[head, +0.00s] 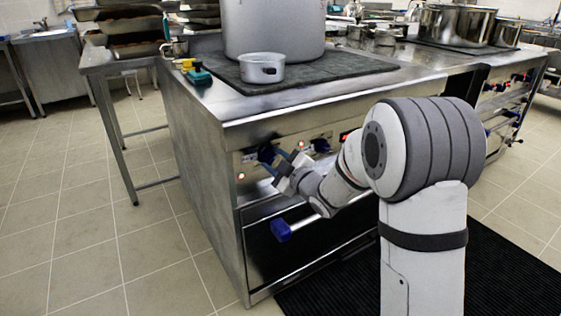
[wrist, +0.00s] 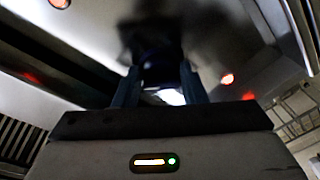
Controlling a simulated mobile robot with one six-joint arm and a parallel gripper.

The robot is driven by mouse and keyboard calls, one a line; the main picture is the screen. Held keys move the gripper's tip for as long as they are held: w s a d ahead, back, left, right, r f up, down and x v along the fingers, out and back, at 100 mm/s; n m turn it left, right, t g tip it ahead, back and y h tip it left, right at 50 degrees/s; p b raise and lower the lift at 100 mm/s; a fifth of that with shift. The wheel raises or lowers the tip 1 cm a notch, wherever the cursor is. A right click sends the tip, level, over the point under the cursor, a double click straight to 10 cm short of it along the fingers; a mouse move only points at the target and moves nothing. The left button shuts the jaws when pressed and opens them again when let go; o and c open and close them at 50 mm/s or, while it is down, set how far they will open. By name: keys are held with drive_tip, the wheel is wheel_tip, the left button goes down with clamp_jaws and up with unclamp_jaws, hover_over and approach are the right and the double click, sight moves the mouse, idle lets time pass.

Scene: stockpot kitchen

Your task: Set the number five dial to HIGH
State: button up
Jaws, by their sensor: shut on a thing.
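A second dial (head: 322,145) sits to the right on the panel, with lit red lamps nearby. A small pot (head: 262,68) and a large stockpot (head: 275,28) stand on the stove top. The tiled floor at left is clear.

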drive_tip(key=shift+a+r, duration=0.1)
drive_tip(key=shift+r, duration=0.3)
idle(0.3)
drive_tip(key=o, duration=0.7)
drive_tip(key=shift+o, duration=1.3)
drive_tip(key=shift+f, duration=0.2)
drive_tip(key=p+v, duration=0.1)
drive_tip(key=v, duration=0.7)
drive_tip(key=shift+p, duration=0.35)
